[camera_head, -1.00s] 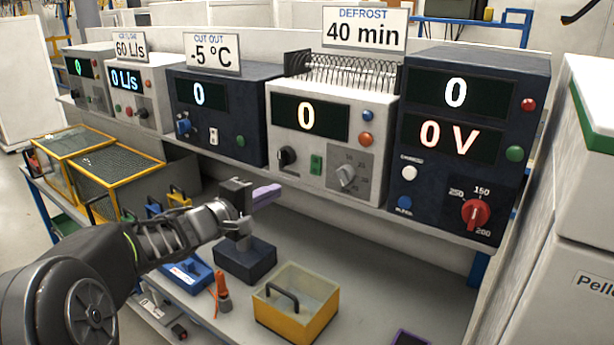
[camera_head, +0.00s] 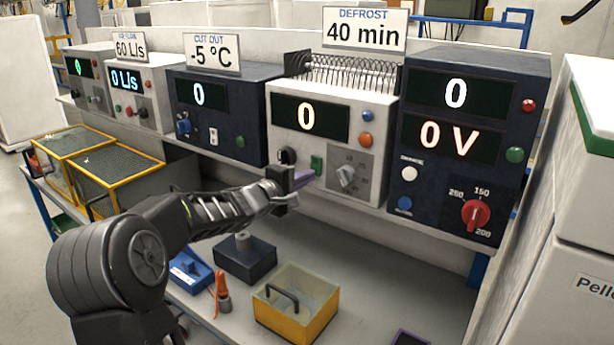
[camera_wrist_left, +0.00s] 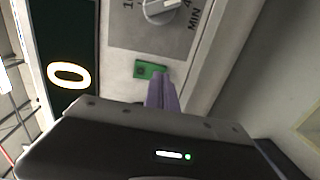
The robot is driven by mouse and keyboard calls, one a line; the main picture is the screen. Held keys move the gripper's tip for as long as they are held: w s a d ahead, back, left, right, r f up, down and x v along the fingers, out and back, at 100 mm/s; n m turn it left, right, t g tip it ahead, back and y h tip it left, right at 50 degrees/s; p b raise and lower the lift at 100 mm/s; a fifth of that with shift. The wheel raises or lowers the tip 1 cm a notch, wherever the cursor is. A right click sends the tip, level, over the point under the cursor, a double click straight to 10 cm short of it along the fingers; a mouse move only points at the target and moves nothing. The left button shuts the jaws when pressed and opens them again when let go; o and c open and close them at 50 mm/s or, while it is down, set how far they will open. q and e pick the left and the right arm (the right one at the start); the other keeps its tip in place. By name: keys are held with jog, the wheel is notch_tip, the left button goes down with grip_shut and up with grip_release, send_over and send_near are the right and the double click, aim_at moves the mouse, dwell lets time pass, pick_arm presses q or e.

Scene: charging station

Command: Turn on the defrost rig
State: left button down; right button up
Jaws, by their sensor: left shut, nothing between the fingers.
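The defrost rig is a white box (camera_head: 345,105) under a sign reading DEFROST 40 min (camera_head: 364,29). Its display (camera_head: 308,117) reads 0. Its front has a black knob (camera_head: 287,156), a green switch (camera_head: 317,165), a grey minute dial (camera_head: 345,177), a blue button (camera_head: 367,115) and an orange button (camera_head: 365,139). My left gripper (camera_head: 305,178) is shut and empty, its purple fingers just below and left of the green switch. In the left wrist view the fingertips (camera_wrist_left: 162,80) are right beside the green switch (camera_wrist_left: 149,70); I cannot tell whether they touch it.
A dark unit (camera_head: 215,115) stands left of the rig and a dark voltage unit (camera_head: 470,140) stands right of it. On the shelf below are a yellow-fronted bin (camera_head: 297,305), a dark block (camera_head: 245,262) and a blue box (camera_head: 190,272). A white cabinet (camera_head: 580,230) closes off the right.

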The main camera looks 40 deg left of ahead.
pick_arm(q)
jog(key=shift+w, duration=0.35)
jog(key=shift+w+f+t+b, duration=0.15)
jog(key=shift+t+b, duration=0.15)
jog(key=shift+b, duration=0.15)
